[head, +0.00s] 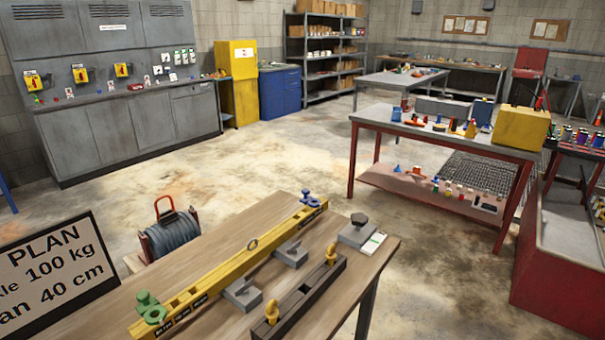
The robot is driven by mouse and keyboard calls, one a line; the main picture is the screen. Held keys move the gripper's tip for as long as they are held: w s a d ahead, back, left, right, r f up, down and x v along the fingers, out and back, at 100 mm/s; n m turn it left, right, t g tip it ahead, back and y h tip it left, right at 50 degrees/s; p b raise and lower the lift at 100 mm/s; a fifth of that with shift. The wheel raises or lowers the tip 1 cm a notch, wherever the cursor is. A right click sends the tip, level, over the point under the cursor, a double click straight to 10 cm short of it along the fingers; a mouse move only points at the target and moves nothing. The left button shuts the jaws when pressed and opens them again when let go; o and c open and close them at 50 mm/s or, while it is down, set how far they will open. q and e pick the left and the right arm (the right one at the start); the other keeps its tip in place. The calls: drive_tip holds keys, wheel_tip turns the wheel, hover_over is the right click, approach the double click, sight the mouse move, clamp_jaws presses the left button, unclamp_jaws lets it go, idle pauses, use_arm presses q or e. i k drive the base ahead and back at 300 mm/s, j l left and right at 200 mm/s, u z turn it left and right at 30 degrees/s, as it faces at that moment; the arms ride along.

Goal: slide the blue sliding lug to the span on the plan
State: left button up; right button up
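The blue sliding lug (309,197) sits at the far right end of a long yellow beam (215,274) on the wooden table. A green lug (150,308) sits at the near left end. A small ring (252,244) stands near the beam's middle. Small dark labels with light print lie along the beam's side, too small to read fully. The plan board (55,272) at the left is cut off by the picture edge. It shows "PLAN", "100 kg" and "40 cm". Neither of my grippers is in view.
The wooden table (195,253) also bears grey blocks (243,294) beside the beam, a dark bar (305,300) with two yellow eyes, and a grey block with a black knob (357,232). A cable reel (172,235) stands behind. Open floor lies beyond.

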sight(308, 199)
drive_tip(key=i+l, duration=0.2)
drive_tip(key=l, duration=0.15)
drive_tip(key=i+l+u, duration=0.15)
drive_tip(key=l, duration=0.2)
drive_tip(key=i+l, duration=0.2)
drive_tip(key=l, duration=0.15)
drive_tip(key=i+l+u, duration=0.1)
drive_tip(key=l, duration=0.3)
drive_tip(key=i+l+u, duration=0.1)
drive_tip(key=i+l, duration=0.15)
drive_tip(key=l, duration=0.1)
